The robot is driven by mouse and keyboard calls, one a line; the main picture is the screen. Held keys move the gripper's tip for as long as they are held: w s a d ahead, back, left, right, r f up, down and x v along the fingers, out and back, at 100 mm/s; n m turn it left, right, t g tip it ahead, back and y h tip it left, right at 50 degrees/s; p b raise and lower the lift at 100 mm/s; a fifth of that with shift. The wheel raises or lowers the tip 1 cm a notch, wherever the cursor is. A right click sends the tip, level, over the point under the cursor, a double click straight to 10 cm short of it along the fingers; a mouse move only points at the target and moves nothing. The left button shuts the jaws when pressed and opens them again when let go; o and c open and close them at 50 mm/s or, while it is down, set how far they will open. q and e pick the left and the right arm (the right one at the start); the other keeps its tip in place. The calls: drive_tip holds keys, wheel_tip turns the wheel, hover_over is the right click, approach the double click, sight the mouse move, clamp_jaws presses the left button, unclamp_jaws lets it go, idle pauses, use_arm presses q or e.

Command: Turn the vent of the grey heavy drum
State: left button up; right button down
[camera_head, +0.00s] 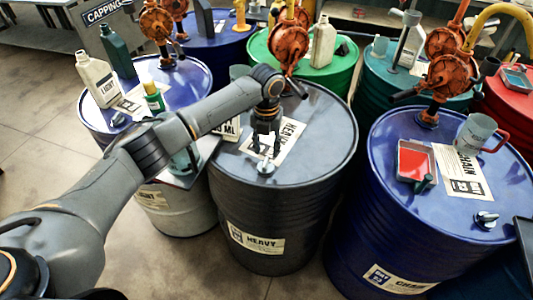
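The grey heavy drum (325,128) stands in the middle, with a "HEAVY" label on its lid and another on its side. Its vent (265,168) is a small silvery cap near the front of the lid. My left arm reaches in from the left, and my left gripper (265,151) points down just above and behind the vent. Its dark fingers are spread apart with nothing seen between them. Whether the fingertips touch the vent, I cannot tell. My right gripper is not in view.
A blue chain drum (385,155) on the right bears a red tray (412,162), a clear jug (474,133) and its own vent (486,219). Another blue-topped drum (190,85) at left holds bottles. Orange hand pumps (288,43) rise behind. Open floor lies at left.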

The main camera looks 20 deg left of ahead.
sight(267, 159)
use_arm(q)
wheel_tip(267, 159, up, 8)
drive_tip(key=shift+r, duration=0.15)
idle(0.5)
